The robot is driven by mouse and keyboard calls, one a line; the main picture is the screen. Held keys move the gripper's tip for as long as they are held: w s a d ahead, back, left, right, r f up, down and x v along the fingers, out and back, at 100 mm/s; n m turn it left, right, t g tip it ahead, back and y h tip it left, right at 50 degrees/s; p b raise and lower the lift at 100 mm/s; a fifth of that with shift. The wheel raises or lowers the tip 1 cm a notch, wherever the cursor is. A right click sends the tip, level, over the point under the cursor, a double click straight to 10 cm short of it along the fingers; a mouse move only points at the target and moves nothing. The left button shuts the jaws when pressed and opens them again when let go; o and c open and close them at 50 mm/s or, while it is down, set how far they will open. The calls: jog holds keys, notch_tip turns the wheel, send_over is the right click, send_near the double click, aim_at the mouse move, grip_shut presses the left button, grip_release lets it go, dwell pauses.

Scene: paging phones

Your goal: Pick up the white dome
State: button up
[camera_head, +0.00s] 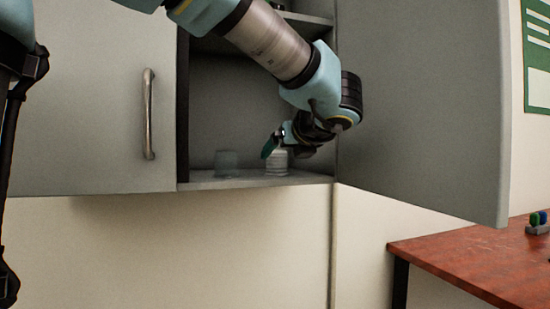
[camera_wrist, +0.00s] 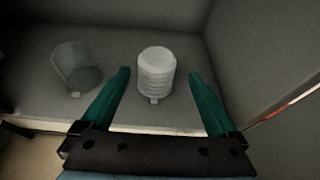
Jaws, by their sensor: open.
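The white dome (camera_wrist: 156,72) is a pale, ribbed, rounded object standing on the cabinet shelf. In the wrist view it lies ahead of my gripper (camera_wrist: 160,84), in the gap between the two teal fingers, nearer the left one. The fingers are open, and I see no contact with it. In the head view the white dome (camera_head: 277,162) sits at the right of the shelf, partly hidden by my gripper (camera_head: 270,148), which reaches in from the upper right.
A grey translucent cup-like object (camera_wrist: 76,66) stands left of the dome on the shelf (camera_head: 250,181). The open cabinet door (camera_head: 425,100) stands to the right, the closed door (camera_head: 95,110) to the left. A red-brown table (camera_head: 480,262) is at the lower right.

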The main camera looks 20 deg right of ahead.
aim_at(273, 160)
jog(key=x, duration=0.2)
jog(key=p+x, duration=0.1)
jog(key=x, duration=0.5)
jog(key=shift+w+a+r, duration=0.1)
jog(key=shift+a+r, duration=0.15)
jog(key=shift+r, duration=0.05)
jog(key=c, duration=1.5)
